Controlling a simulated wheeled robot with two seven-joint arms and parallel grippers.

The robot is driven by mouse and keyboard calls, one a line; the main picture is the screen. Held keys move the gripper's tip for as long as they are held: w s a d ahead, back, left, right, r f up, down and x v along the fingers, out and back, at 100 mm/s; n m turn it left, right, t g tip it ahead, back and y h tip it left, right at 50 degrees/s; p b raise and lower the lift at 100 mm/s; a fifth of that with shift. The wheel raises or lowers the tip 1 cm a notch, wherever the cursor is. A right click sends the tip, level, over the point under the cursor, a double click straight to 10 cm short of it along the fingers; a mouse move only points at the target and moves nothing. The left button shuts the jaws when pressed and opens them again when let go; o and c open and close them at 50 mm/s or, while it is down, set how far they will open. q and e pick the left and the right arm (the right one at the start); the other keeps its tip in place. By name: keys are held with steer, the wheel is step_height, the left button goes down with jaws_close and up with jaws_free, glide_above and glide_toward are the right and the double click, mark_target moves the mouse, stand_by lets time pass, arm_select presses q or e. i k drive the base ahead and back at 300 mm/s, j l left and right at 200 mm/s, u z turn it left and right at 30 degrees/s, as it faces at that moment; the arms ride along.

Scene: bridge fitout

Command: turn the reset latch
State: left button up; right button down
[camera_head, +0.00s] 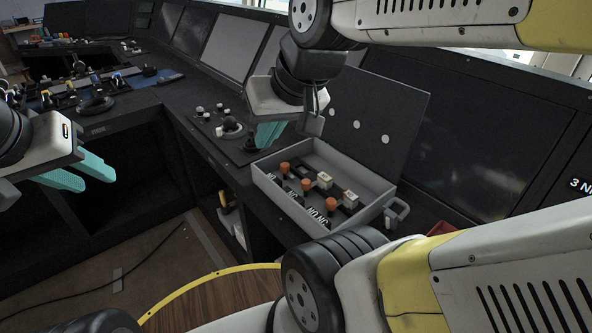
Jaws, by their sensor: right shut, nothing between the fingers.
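A grey box (287,200) stands on the console with its dark lid (375,120) raised behind it. Inside are several orange knobs (331,204) and pale blocks (324,180), with white lettering on the floor of the box. A grey loop-shaped piece (397,211) is at its right end. I cannot tell which part is the reset latch. My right gripper (264,143), with teal fingers, is shut and empty above the console, just behind and left of the box. My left gripper (95,184) is open and empty at the far left, away from the box.
A joystick panel (222,128) with small knobs lies left of my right gripper. Dark screens (455,140) rise behind the box. More controls (95,95) cover the left console. My arm links fill the right and lower foreground. Open shelves are below the console.

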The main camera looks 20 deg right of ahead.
mark_target(331, 204)
steer(key=z, duration=1.35)
